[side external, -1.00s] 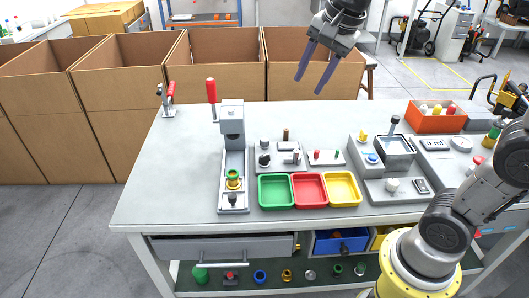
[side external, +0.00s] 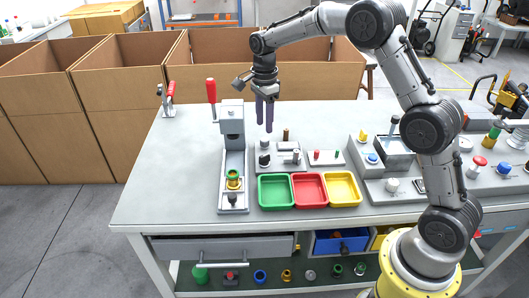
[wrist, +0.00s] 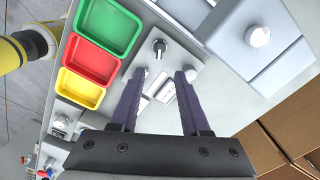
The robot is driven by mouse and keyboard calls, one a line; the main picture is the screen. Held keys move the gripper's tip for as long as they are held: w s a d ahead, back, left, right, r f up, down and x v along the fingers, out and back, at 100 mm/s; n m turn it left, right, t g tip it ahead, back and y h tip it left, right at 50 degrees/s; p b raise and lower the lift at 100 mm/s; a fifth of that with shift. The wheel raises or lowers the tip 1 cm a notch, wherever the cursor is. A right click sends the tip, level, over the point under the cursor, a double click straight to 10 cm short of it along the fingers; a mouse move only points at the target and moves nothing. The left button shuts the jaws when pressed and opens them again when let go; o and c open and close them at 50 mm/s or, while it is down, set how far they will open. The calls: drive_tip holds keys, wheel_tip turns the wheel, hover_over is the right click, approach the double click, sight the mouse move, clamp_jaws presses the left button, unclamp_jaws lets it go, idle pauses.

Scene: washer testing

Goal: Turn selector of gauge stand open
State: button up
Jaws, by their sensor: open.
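The gauge stand appears to be the small grey plate (side external: 276,167) on the bench behind the coloured trays, carrying several small fittings. A dark knob with a silvery pointer, apparently the selector (side external: 264,160), stands near its front left corner. In the wrist view, the selector (wrist: 160,46) lies beyond the fingertips, roughly centred between them. My gripper (side external: 264,128) points down above the back left of the plate, its two purple fingers apart. In the wrist view, my gripper (wrist: 163,73) is open with nothing held; its fingers partly hide the plate.
A tall grey press-like stand (side external: 232,125) rises close on the left. The green (side external: 275,193), red (side external: 309,190) and yellow (side external: 342,189) trays sit in front. A smaller plate (side external: 324,158) lies to the right.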

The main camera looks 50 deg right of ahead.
sight(264, 155)
wheel_tip(264, 155, down, 12)
drive_tip(key=shift+r, duration=0.1)
drive_tip(key=shift+c, duration=0.3)
clamp_jaws()
